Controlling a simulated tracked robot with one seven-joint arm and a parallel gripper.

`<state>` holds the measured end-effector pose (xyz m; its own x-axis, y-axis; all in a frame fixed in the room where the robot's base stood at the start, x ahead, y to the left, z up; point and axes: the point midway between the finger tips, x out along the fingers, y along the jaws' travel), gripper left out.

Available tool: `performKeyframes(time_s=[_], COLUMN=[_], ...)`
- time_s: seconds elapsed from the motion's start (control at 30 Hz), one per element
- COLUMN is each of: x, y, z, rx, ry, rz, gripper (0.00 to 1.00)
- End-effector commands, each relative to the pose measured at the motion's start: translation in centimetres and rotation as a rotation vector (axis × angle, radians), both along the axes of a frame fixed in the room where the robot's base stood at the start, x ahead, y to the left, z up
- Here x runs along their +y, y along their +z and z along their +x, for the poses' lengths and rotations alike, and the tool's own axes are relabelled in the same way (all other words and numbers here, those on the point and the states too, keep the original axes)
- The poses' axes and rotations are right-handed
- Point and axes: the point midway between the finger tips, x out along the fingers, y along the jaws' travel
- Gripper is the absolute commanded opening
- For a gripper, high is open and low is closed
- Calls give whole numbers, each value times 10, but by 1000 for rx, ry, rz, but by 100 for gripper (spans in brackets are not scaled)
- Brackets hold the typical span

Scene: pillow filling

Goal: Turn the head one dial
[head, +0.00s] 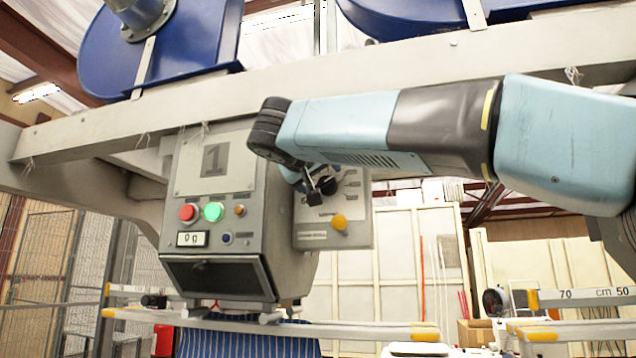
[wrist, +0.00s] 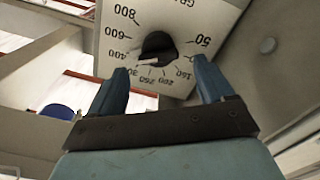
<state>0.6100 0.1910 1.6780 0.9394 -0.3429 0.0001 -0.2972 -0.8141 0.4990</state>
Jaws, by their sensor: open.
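The head one machine (head: 215,215) carries a large "1" plate, red and green buttons and a small display. On its right side is a panel (head: 357,232) with the dial, mostly hidden behind my gripper (head: 318,190) in the head view. In the wrist view the dial (wrist: 158,47) is a dark round knob with a light pointer, on a white scale plate (wrist: 120,50) with printed numbers. My gripper (wrist: 162,85) is open, its two blue fingers on either side of and below the knob in the picture. I cannot tell whether they touch it.
An orange knob (head: 339,222) sits low on the same panel. A grey beam (head: 400,75) runs above, with blue drums (head: 165,50) over it. Rails and a blue striped cloth (head: 250,338) lie below.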

Motion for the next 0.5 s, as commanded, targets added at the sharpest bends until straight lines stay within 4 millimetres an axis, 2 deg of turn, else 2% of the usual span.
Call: performKeyframes(time_s=[0.2, 0.5], x=[-11, -17], y=[0, 0], z=[30, 47], rx=[1, 1], ry=[0, 0], rz=[-1, -2], gripper=[81, 81])
